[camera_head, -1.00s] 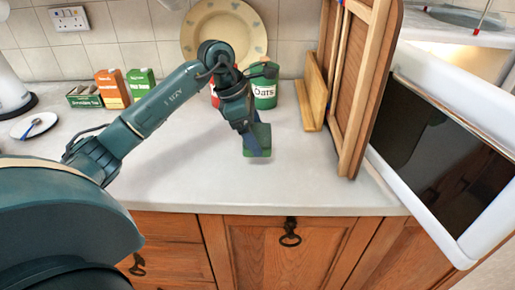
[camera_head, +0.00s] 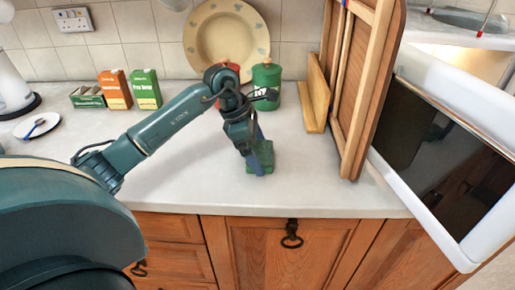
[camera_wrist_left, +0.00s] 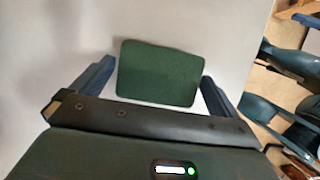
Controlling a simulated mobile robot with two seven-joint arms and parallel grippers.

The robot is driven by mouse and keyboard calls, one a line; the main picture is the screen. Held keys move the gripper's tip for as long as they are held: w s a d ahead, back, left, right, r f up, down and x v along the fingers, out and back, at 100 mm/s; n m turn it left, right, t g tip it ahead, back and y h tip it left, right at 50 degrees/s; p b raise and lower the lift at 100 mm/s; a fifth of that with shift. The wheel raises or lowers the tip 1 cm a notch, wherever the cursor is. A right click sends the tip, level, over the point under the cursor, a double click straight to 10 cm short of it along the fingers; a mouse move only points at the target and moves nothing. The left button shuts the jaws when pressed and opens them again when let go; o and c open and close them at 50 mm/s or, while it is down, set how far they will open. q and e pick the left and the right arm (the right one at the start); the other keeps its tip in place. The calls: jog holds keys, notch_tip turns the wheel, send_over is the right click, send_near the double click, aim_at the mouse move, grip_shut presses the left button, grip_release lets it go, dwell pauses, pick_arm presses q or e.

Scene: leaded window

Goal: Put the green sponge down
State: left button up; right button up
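The green sponge (camera_head: 266,153) rests on the pale worktop (camera_head: 200,181) near its front edge, as far as the head view shows. My left gripper (camera_head: 258,157) points down at the sponge, with one blue finger in front of it. In the left wrist view the sponge (camera_wrist_left: 158,72) lies between the two blue fingers of the left gripper (camera_wrist_left: 158,75). The fingers look open, with narrow gaps beside the sponge. My right gripper is not in view.
Behind stand a green canister (camera_head: 265,87), a red one partly hidden by my arm, and a plate (camera_head: 226,30). Boxes (camera_head: 146,88) stand at the back left. Wooden boards (camera_head: 365,85) stand to the right. The worktop left of the sponge is clear.

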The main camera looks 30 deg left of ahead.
pick_arm(q)
jog(key=shift+r, duration=0.2)
jog(key=shift+a+r, duration=0.15)
jog(key=shift+r, duration=0.15)
jog(key=v, duration=1.1)
jog(key=shift+s+r, duration=0.1)
jog(key=shift+s, duration=0.05)
